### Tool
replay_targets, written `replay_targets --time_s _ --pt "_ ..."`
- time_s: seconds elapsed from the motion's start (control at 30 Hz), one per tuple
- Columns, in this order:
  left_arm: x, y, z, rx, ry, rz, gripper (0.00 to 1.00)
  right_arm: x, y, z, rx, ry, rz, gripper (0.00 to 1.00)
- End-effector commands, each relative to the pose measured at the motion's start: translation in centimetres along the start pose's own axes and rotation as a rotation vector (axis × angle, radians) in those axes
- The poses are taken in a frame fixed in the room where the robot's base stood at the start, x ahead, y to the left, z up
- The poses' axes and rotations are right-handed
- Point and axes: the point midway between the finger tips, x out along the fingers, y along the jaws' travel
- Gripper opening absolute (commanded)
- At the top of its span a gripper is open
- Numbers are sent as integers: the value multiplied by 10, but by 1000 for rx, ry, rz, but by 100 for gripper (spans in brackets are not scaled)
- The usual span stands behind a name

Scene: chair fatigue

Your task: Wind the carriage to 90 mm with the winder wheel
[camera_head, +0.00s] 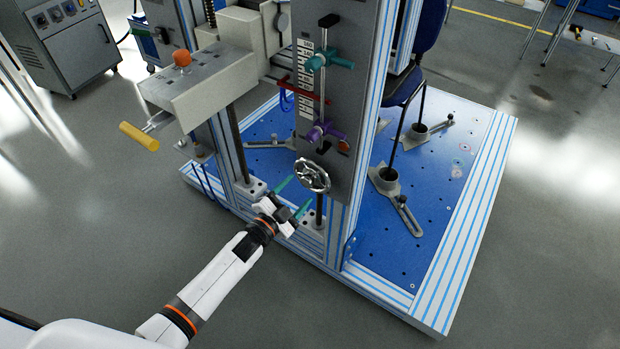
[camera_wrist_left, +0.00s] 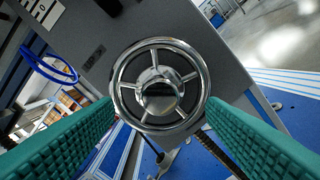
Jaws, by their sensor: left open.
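The winder wheel (camera_head: 312,175) is a chrome handwheel with spokes, low on the front of the grey column panel (camera_head: 340,100). In the left wrist view the wheel (camera_wrist_left: 159,50) faces me, with a shiny round hub. My left gripper (camera_head: 293,196) has green fingers, open on either side of the wheel's lower part, in front of it; I cannot tell if they touch the rim. The fingers fill the lower corners of the wrist view (camera_wrist_left: 160,130). A grey carriage-like block (camera_head: 205,85) with an orange knob stands out left of the column. My right gripper is not in view.
Teal (camera_head: 330,60) and purple (camera_head: 325,131) handles stick out of the panel above the wheel. A yellow-ended handle (camera_head: 139,136) juts from the block at left. A blue perforated base plate (camera_head: 400,240) with clamp feet lies behind and right.

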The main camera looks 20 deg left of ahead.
Motion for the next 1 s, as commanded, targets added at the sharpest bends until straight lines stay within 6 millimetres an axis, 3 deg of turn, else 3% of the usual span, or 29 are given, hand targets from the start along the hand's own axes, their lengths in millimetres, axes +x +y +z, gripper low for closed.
replay_targets --time_s 0.13,0.57,0.7,1.0 --pt "0 1 1 -97 1 -1 65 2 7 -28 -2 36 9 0" --pt "0 0 0 -611 1 -1 65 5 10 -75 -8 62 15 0" --pt "0 -2 0 -722 0 -1 65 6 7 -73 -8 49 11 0" --pt "0 -2 0 -766 0 0 65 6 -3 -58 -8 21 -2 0"
